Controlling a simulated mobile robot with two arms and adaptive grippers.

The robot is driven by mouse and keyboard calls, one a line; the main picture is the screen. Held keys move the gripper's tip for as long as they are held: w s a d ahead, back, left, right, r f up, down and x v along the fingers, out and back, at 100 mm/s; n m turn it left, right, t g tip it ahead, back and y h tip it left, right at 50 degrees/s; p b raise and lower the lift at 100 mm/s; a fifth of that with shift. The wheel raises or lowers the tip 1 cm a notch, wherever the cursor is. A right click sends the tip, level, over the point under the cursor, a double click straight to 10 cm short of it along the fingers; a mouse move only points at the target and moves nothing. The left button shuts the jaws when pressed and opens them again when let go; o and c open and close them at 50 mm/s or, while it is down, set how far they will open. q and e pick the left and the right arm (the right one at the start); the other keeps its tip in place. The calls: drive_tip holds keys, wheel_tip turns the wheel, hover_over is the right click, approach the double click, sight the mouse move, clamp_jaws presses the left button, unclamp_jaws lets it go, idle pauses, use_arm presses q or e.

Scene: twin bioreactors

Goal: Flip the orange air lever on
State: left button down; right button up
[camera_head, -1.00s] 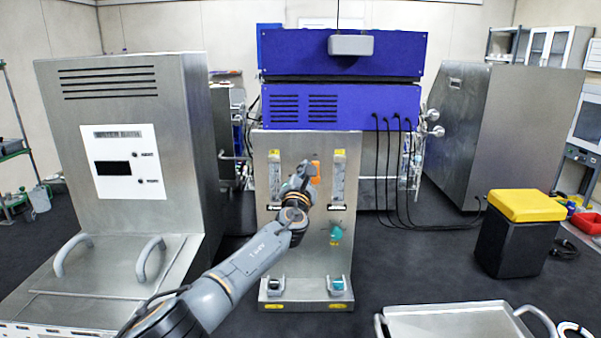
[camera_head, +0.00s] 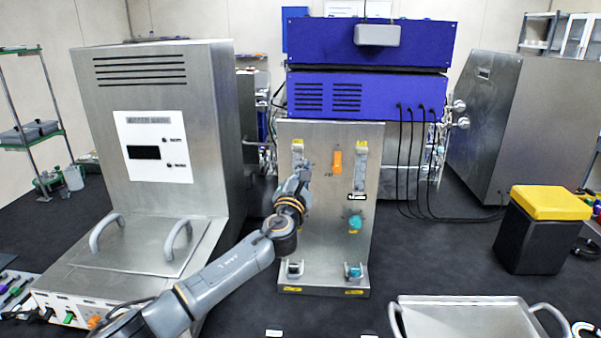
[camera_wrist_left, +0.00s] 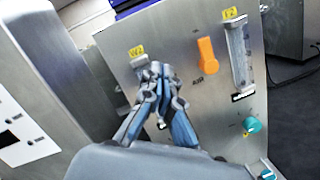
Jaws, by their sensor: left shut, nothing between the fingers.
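The orange air lever (camera_head: 337,162) is on the upper middle of a steel panel (camera_head: 330,240), and it stands about upright along the panel face. It also shows in the wrist view (camera_wrist_left: 207,55), right of my fingers, with a small label below it. My left gripper (camera_head: 304,172) is in front of the panel, left of the lever and apart from it. In the wrist view its fingers (camera_wrist_left: 157,68) are shut and empty, near the left flow tube, which they partly hide. My right gripper is not in view.
A right flow tube (camera_head: 360,165) and a teal knob (camera_head: 355,222) sit right of the lever. A steel cabinet (camera_head: 160,90) stands close on the left. Black cables (camera_head: 410,160) hang to the right. A tray (camera_head: 460,315) is at the front right.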

use_arm(q)
drive_tip(key=shift+r+v, duration=0.15)
drive_tip(key=shift+v, duration=0.5)
drive_tip(key=shift+r+v, duration=0.1)
drive_tip(key=shift+v, duration=0.55)
drive_tip(key=shift+s+a, duration=0.1)
drive_tip(key=shift+a, duration=0.05)
drive_tip(key=shift+f, duration=0.1)
